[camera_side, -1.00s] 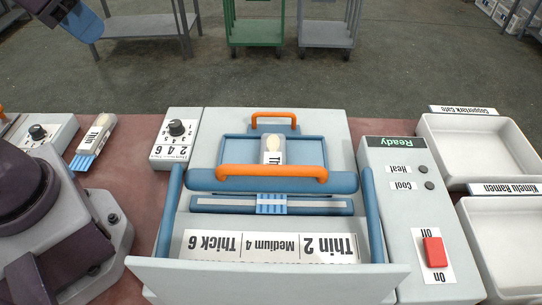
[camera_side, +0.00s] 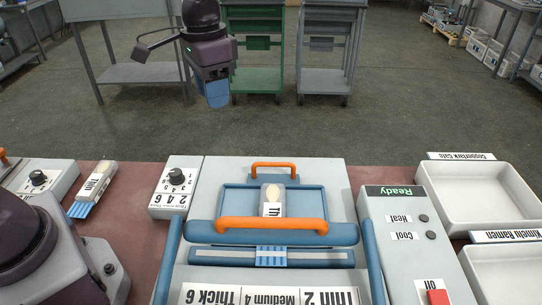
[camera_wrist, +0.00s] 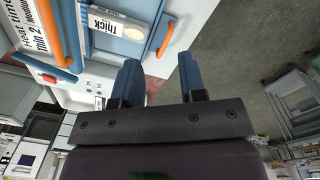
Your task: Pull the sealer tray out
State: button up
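The sealer tray (camera_side: 232,197) is a blue frame lying on the grey sealer's flat top, with a small orange handle (camera_side: 274,167) at its far end. A packet labelled "Thick" (camera_wrist: 100,22), with a pale wooden spoon end showing, lies in the tray; it also shows in the side view (camera_side: 272,200). A larger orange handle (camera_side: 271,222) on a blue bar spans the tray's near end. My gripper (camera_side: 216,98) hangs in the air above and beyond the sealer's far left. In the wrist view its blue fingers (camera_wrist: 160,80) are apart and empty, with the small handle (camera_wrist: 166,36) ahead of them.
A dial box (camera_side: 178,185) stands left of the sealer, with another labelled packet (camera_side: 97,184) lying farther left. A control panel (camera_side: 393,215) reading "Ready" stands at right, beside white bins (camera_side: 465,230).

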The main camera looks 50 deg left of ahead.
jog(key=w+d+f+m+g+h, duration=0.1)
jog(key=w+f+m, duration=0.2)
jog(key=w, duration=0.3)
jog(key=w+d+f+m+g, duration=0.1)
jog(key=w+f+m, duration=0.25)
jog(key=w, duration=0.25)
jog(key=x, duration=1.2)
jog(key=shift+w+f, duration=0.25)
jog(key=shift+f, duration=0.15)
grip_shut()
